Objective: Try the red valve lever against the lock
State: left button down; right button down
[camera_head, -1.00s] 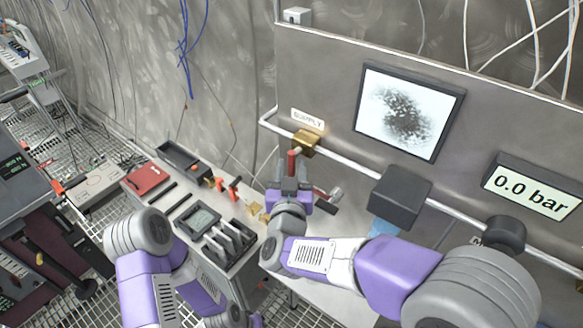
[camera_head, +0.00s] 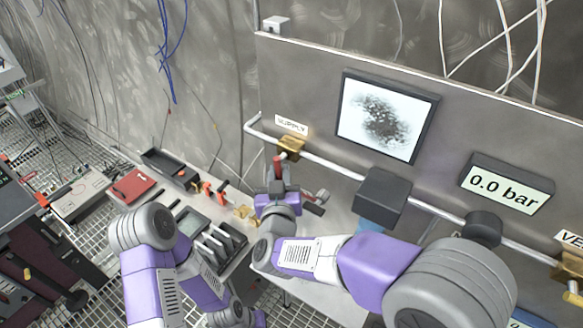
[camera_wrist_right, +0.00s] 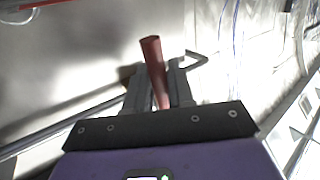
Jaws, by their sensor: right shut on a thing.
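The red valve lever (camera_head: 278,164) hangs from the brass supply valve (camera_head: 291,147) on the pipe, below the SUPPLY label (camera_head: 291,125). My right gripper (camera_head: 277,186) is shut on the lever from below. In the right wrist view the red lever (camera_wrist_right: 153,62) stands between the two grey fingers of my right gripper (camera_wrist_right: 156,88), its upper end sticking out past them. A bent grey metal rod (camera_wrist_right: 194,62) shows just right of the fingers; I cannot tell whether it is the lock. My left arm is at the lower left, its gripper not visible.
The pressure display (camera_head: 505,184) reads 0.0 bar. A dark box (camera_head: 381,197) sits on the pipe to the right. A small grey and red item (camera_head: 318,198) is close right of my right gripper. The bench at left holds a red case (camera_head: 134,185) and a black tray (camera_head: 170,168).

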jog(key=shift+r+p, duration=0.1)
jog(key=shift+p, duration=0.25)
pick_arm(q)
jog(key=shift+a+r, duration=0.1)
jog(key=shift+r, duration=0.5)
pick_arm(e)
jog(key=c, duration=1.2)
grip_release()
jog(key=shift+s+d, duration=0.1)
pick_arm(q)
jog(key=shift+s, duration=0.1)
pick_arm(e)
jog(key=shift+o, duration=0.2)
jog(key=shift+s, duration=0.1)
pick_arm(q)
jog(key=shift+f+b, duration=0.35)
jog(key=shift+b, duration=0.1)
pick_arm(e)
jog(key=s, duration=0.7)
jog(key=shift+s+d+r, duration=0.15)
jog(key=shift+s+r, duration=0.05)
jog(key=shift+r, duration=0.05)
